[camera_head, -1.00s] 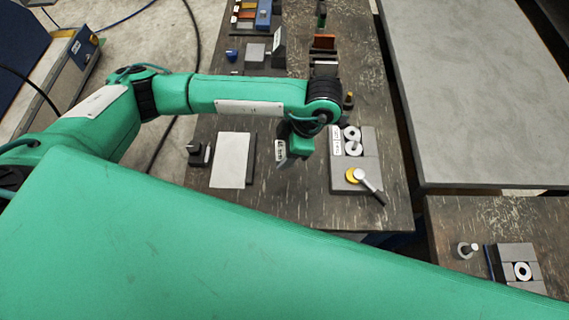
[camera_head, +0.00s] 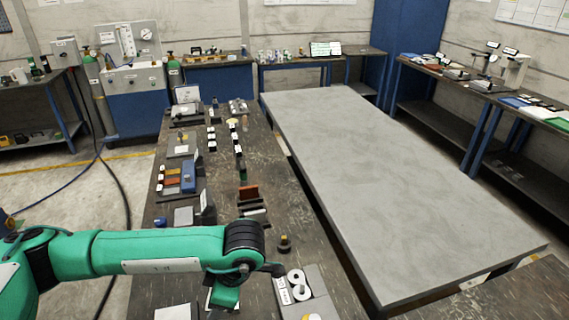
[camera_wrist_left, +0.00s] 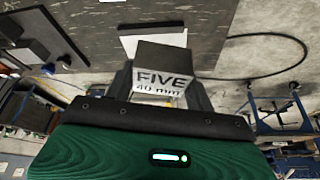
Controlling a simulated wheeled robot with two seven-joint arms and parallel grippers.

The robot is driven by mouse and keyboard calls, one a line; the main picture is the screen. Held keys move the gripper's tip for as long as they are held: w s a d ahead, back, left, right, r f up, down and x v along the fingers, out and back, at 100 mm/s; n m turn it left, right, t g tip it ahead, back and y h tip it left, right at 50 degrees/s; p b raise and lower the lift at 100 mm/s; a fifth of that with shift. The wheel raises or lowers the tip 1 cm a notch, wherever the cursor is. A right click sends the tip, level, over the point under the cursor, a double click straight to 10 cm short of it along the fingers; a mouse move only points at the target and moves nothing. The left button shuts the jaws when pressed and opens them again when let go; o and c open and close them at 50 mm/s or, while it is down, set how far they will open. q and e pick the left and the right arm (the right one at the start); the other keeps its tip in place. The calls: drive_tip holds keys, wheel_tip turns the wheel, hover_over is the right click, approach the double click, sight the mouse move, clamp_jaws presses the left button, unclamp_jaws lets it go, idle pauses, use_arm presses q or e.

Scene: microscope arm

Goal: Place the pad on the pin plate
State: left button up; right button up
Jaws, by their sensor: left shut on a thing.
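The block may be the pad; I cannot be sure. In the head view my left wrist hangs over the near part of the dark bench, and the fingers and block are not shown clearly. To its right lies a grey plate (camera_head: 318,302) with two white rings (camera_head: 298,284), cut off by the bottom edge. I cannot tell whether this is the pin plate. My right gripper is not in view.
A white sheet (camera_head: 172,313) lies on the bench, left of my wrist. Beyond my arm are coloured blocks (camera_head: 180,176) and a small dark knob (camera_head: 284,244). A wide grey table (camera_head: 390,190) stands right of the bench, its top clear.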

use_arm(q)
drive_tip(key=m, duration=0.1)
drive_tip(key=w+a+r+m+t, duration=0.1)
drive_tip(key=a+m, duration=0.1)
drive_tip(key=m, duration=0.1)
drive_tip(key=shift+w+r+t, duration=0.2)
drive_tip(key=shift+w+t, duration=0.1)
drive_tip(key=shift+w, duration=0.05)
drive_tip(key=w+a+r+m+t+h, duration=0.3)
drive_tip(key=a+r+m+h, duration=0.1)
drive_tip(key=m, duration=1)
drive_tip(key=shift+w+a+r+h, duration=0.2)
drive_tip(key=shift+a+r+h, duration=0.1)
drive_tip(key=shift+r, duration=0.55)
drive_tip(key=shift+w+d, duration=0.1)
